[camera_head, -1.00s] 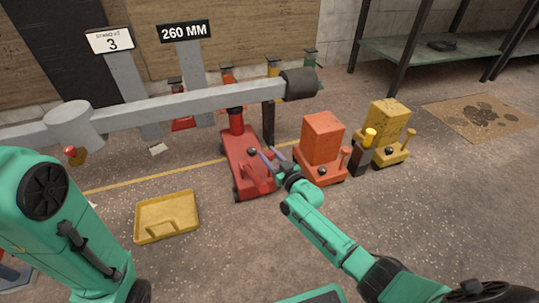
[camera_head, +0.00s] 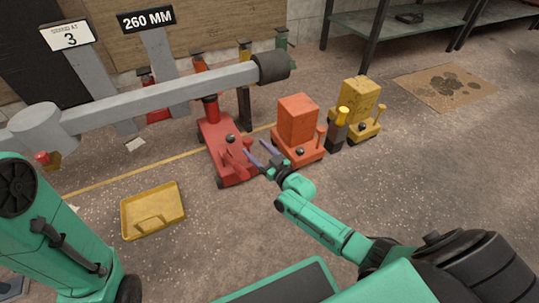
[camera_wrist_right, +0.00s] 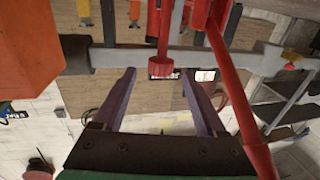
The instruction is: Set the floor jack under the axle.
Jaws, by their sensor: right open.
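The red floor jack (camera_head: 224,147) stands on the floor, its upright column (camera_head: 210,109) under the grey axle beam (camera_head: 160,101) near the beam's dark end. I cannot tell whether the column touches the beam. My right gripper (camera_head: 259,152) is open just right of the jack's near end. In the right wrist view, its two purple fingers (camera_wrist_right: 161,98) are spread and empty, with a red jack part (camera_wrist_right: 163,55) beyond the gap and a long red bar (camera_wrist_right: 238,95) at the right. My left arm shows at the left, but its gripper is not in view.
An orange block-shaped unit (camera_head: 298,125) and a yellow one (camera_head: 358,105) stand to the right of the jack. A yellow tray (camera_head: 153,224) lies on the floor at left. Signs read 3 (camera_head: 66,35) and 260 MM (camera_head: 147,19).

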